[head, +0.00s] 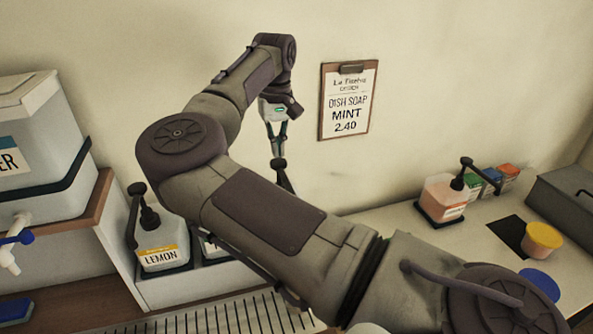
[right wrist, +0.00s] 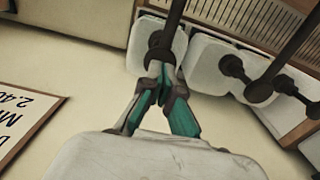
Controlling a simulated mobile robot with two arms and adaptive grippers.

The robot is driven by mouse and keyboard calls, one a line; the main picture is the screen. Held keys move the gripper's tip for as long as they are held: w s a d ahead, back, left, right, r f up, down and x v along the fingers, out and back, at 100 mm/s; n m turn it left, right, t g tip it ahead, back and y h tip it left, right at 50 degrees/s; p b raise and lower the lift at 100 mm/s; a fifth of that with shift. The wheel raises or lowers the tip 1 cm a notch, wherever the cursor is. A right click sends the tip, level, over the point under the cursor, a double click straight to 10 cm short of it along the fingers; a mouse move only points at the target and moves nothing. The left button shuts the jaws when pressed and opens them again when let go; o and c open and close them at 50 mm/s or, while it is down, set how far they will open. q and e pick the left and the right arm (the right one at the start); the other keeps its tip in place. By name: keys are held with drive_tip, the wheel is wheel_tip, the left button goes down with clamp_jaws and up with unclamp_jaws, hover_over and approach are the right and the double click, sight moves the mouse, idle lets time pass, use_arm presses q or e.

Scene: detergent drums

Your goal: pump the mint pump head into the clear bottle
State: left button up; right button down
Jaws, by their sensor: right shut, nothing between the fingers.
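My right gripper (head: 278,156) is shut and empty, pointing down in front of the wall. A dark pump head (head: 283,177) shows just below its fingertips. In the right wrist view the closed teal-and-grey fingers (right wrist: 164,72) overlap the round dark top of a pump head (right wrist: 161,44) on a white drum (right wrist: 150,50); I cannot tell whether they touch. My right arm hides most of that drum in the head view. The mint sign (head: 348,101) hangs on the wall right of the gripper. I cannot make out the clear bottle. My left gripper is not in view.
A lemon drum (head: 162,246) with a dark pump stands left of my arm. A white dispenser (head: 35,140) with a blue tap is further left. On the right counter are a pink soap bottle (head: 443,197), a yellow-lidded tub (head: 543,238) and a grey box (head: 570,205). A slotted grate (head: 225,318) lies in front.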

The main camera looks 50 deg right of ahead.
sight(278, 161)
drive_tip(key=shift+f+b, duration=2)
drive_tip(key=shift+f, duration=1)
drive_tip(key=shift+r+p, duration=1.9)
drive_tip(key=shift+r, duration=1.2)
drive_tip(key=shift+r, duration=0.15)
wheel_tip(278, 161, up, 6)
drive_tip(key=p, duration=0.4)
drive_tip(key=shift+f, duration=0.2)
